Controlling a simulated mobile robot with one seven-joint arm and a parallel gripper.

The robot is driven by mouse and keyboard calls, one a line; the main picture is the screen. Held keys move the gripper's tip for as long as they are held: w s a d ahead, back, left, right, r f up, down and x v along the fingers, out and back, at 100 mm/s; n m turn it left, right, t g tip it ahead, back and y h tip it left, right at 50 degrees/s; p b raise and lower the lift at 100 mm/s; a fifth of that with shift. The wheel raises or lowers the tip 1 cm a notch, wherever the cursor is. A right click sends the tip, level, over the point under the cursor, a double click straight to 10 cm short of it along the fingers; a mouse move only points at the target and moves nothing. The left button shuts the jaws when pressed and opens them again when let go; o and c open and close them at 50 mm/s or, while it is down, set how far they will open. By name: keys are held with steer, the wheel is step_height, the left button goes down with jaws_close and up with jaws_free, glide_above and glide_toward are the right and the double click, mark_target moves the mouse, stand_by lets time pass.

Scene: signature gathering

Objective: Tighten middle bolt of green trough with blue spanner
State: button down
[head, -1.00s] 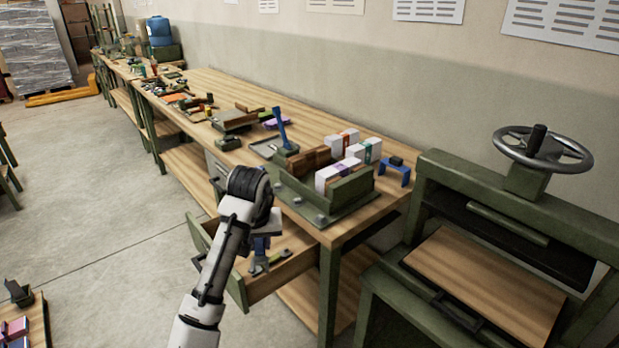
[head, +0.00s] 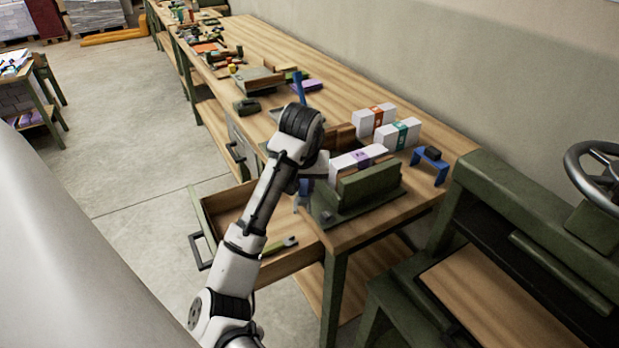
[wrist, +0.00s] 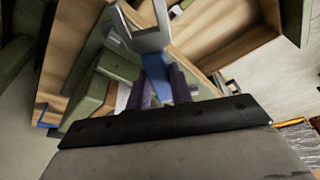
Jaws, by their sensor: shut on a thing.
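My gripper (head: 304,188) is partly hidden behind my arm in the head view, beside the left front of the green trough (head: 370,188). In the wrist view my gripper (wrist: 160,88) is shut on the blue spanner (wrist: 182,88). Its pale open jaw (wrist: 146,40) points away from me, over the bench edge area. The green trough (wrist: 98,88) shows at left in the wrist view. A grey bolt (head: 327,215) shows on the trough's front flange, near the gripper. The other bolts are hidden or unclear, and I cannot tell whether the spanner touches one.
An open drawer (head: 225,215) sits below the trough, with a green spanner (head: 280,245) in it. White boxed binders (head: 358,158) stand in and behind the trough. A blue stand (head: 430,163) is at right. A machine with a handwheel (head: 597,165) stands beside the bench.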

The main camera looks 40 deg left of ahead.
steer(key=shift+s+f, duration=0.15)
steer(key=shift+f, duration=1.7)
steer(key=a+f+m+h+b, duration=0.3)
steer(key=a+m, duration=0.3)
steer(key=m, duration=0.4)
steer(key=shift+s+a, duration=0.15)
steer(key=shift+s, duration=0.3)
steer(key=shift+r, duration=0.2)
stand_by(0.4)
